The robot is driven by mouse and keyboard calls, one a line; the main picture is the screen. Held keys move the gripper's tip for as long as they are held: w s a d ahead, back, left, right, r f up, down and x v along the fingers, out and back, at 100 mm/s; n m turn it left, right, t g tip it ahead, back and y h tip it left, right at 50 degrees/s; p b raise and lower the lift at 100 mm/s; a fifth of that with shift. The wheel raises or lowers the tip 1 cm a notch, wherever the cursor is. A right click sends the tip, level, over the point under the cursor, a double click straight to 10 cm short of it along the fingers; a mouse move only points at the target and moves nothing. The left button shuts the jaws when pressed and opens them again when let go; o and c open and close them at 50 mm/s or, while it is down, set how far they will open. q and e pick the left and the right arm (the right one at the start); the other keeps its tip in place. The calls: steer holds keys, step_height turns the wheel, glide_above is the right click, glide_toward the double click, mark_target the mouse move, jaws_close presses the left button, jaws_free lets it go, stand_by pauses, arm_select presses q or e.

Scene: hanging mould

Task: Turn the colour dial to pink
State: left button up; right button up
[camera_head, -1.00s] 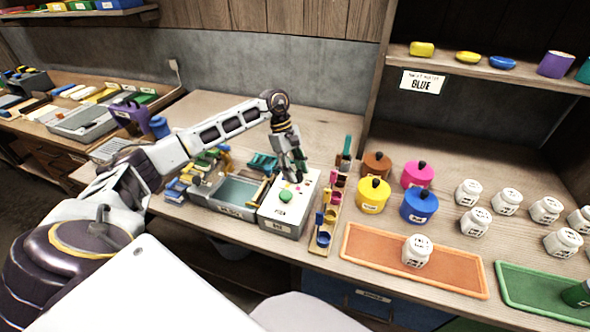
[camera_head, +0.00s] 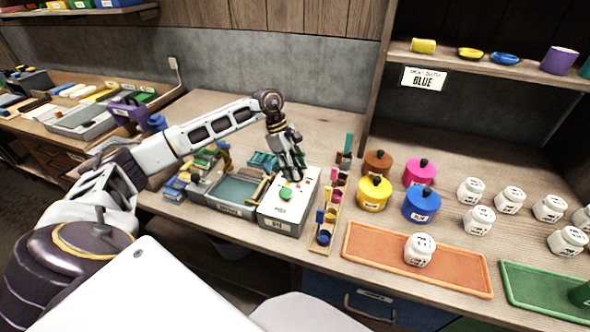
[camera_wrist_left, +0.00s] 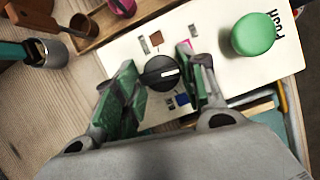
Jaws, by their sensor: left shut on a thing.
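The colour dial (camera_wrist_left: 161,72) is a round black knob with a white pointer line, on a white-topped box (camera_head: 298,212). Its pointer line points right in the wrist view, towards one finger. Colour patches surround it: a brown patch (camera_wrist_left: 155,39), a pink patch (camera_wrist_left: 187,45) partly behind that finger, and a blue patch (camera_wrist_left: 183,99). My left gripper (camera_head: 294,177) reaches down over the box; in the wrist view its green-padded fingers (camera_wrist_left: 162,80) are shut on the dial from both sides. In the head view the gripper hides the dial. My right gripper is out of view.
A green push button (camera_head: 285,194) sits on the box near the dial. A grey tray (camera_head: 232,190) adjoins the box on the left, and a rack of small coloured scoops (camera_head: 327,215) on the right. Coloured pots and an orange tray (camera_head: 370,264) stand further right. A sign (camera_head: 424,78) reads BLUE.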

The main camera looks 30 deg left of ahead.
arm_select(q)
steer(key=n+t+b, duration=0.1)
steer(key=n, duration=0.2)
steer(key=shift+s, duration=0.1)
steer(key=shift+n+t+y+b, duration=0.4)
steer(key=shift+n+t+b, duration=0.3)
steer(key=shift+n, duration=0.8)
steer(key=shift+d+n, duration=0.1)
steer(key=shift+n, duration=0.3)
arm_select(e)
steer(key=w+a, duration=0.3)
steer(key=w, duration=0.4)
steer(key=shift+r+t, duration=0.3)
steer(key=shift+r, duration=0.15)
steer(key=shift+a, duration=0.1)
arm_select(q)
steer(key=o, duration=0.9)
steer(key=shift+c, duration=0.2)
steer(key=shift+o, duration=0.9)
steer(key=shift+s, duration=0.1)
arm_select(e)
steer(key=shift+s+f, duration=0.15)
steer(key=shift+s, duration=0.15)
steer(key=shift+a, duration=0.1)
arm_select(q)
steer(key=shift+r, duration=0.15)
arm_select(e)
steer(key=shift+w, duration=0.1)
